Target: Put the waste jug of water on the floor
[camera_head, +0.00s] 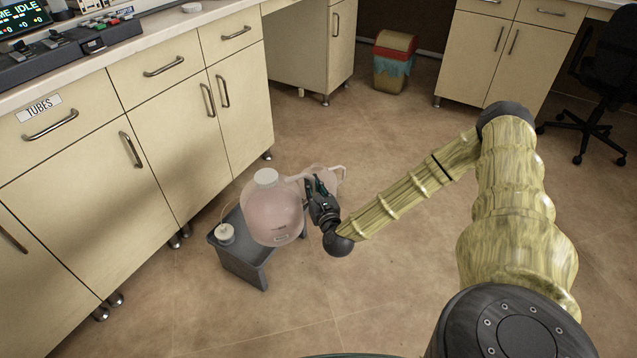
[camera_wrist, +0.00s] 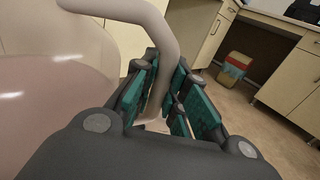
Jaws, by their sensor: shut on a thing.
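A large translucent pink jug (camera_head: 268,212) with a white cap appears over a low grey stool (camera_head: 226,256) in the head view. Whether its base touches the stool top is unclear. My gripper (camera_head: 316,194) is at the jug's right side, shut on its handle. In the wrist view the pale handle (camera_wrist: 158,60) passes between the teal-padded fingers of my gripper (camera_wrist: 170,100), and the pink jug body (camera_wrist: 50,95) fills the left.
A small white-capped item with a thin tube (camera_head: 225,233) sits on the stool's left end. Beige cabinets (camera_head: 170,130) stand close on the left. A bin (camera_head: 393,62) and a black chair (camera_head: 600,90) are farther back. Brown floor (camera_head: 400,270) is clear in front and right.

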